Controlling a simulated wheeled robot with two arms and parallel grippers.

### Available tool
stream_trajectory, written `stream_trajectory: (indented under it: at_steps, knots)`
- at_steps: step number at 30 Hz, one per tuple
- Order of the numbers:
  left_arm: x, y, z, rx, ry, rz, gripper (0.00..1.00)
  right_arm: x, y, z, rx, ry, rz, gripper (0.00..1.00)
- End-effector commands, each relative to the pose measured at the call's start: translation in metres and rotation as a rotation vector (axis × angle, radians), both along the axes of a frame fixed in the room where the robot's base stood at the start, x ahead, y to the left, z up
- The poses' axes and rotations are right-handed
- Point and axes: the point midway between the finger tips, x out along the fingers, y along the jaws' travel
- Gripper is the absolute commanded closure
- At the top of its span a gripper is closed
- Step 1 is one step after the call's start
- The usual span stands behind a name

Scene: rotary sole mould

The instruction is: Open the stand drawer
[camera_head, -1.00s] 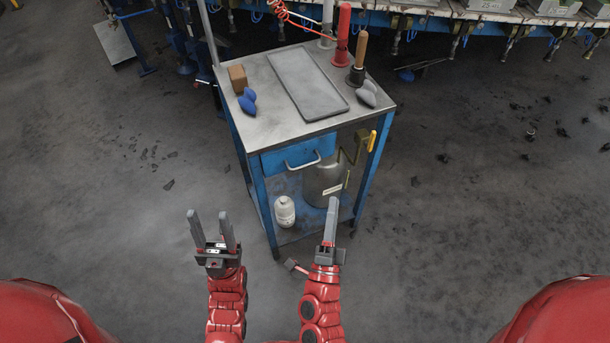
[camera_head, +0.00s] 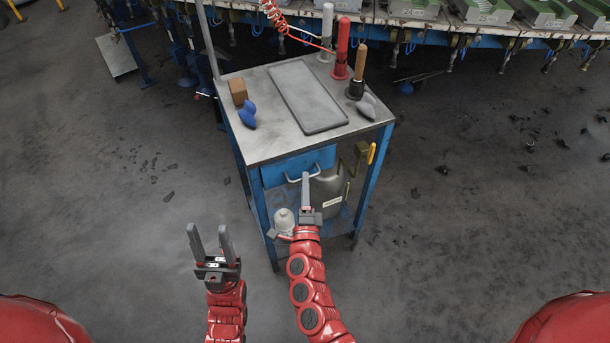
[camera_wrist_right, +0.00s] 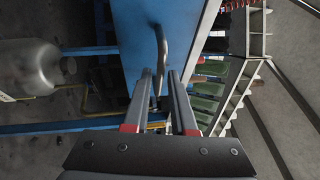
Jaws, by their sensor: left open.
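The stand (camera_head: 251,133) is a metal-topped table with blue legs. Its blue drawer (camera_head: 278,171) sits under the top at the front and looks closed. The drawer has a grey bar handle (camera_head: 290,174). In the right wrist view, the drawer front (camera_wrist_right: 130,35) and curved handle (camera_wrist_right: 161,45) are straight ahead. My right gripper (camera_head: 306,177) is at the handle in the head view. In the wrist view its fingers (camera_wrist_right: 160,75) are apart, with the handle's lower part in line with the gap; contact is unclear. My left gripper (camera_head: 208,230) is open and empty, left of the stand.
On the top are a grey tray (camera_head: 307,97), a brown block (camera_head: 238,91), blue and grey shapes and upright tools.

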Motion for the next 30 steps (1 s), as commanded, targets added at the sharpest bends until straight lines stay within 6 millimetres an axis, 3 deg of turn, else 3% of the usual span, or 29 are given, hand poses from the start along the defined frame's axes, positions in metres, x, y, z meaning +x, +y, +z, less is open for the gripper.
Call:
stream_trajectory:
  at_steps: [6, 15, 20, 30]
  knots:
    - [0.000, 0.000, 0.002, 0.000, 0.000, 0.000, 0.50, 0.019, 0.000, 0.003, -0.002, 0.000, 0.000, 0.76]
    - [0.000, 0.000, 0.002, 0.000, 0.000, 0.000, 0.50, 0.021, 0.000, 0.003, -0.001, 0.000, 0.000, 0.76]
    - [0.000, 0.000, 0.002, 0.000, 0.000, 0.000, 0.50, 0.021, 0.000, 0.003, -0.001, 0.000, 0.000, 1.00]
    - [0.000, 0.000, 0.002, 0.000, 0.000, 0.000, 0.50, 0.021, 0.000, 0.003, -0.001, 0.000, 0.000, 1.00]
